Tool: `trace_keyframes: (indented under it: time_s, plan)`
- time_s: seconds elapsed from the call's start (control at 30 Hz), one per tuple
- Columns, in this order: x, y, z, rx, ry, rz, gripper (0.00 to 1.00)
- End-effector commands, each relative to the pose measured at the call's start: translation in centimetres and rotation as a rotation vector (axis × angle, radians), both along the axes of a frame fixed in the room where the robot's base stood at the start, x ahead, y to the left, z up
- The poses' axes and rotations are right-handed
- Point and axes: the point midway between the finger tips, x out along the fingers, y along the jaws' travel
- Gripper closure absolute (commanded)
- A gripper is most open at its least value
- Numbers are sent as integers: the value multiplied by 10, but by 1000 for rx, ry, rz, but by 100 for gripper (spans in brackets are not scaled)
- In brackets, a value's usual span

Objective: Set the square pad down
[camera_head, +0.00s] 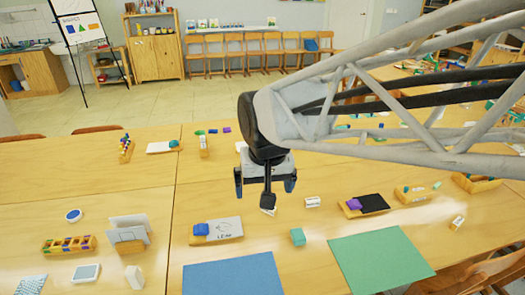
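My gripper (265,187) hangs above the middle of the near table, pointing down. A flat dark square pad (374,203) lies on a wooden tray at the right, beside a purple block (354,204). The pad is to the right of my gripper and apart from it. I cannot tell for sure that this is the square pad meant.
A blue mat (232,276) and a green mat (380,260) lie bare at the front edge. A card holder (128,236) stands at the left.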

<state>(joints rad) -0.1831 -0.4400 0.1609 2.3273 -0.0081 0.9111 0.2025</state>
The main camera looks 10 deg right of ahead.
Motion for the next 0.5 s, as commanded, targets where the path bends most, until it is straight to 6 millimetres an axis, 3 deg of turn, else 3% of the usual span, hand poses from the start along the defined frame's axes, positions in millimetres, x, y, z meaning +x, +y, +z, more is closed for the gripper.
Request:
trace_keyframes:
  time_s: [0.2, 0.5]
  plan:
    - [-57, -46, 0, -14, -28, -9, 0]
    - [-109, -76, -9, -33, -50, -10, 0]
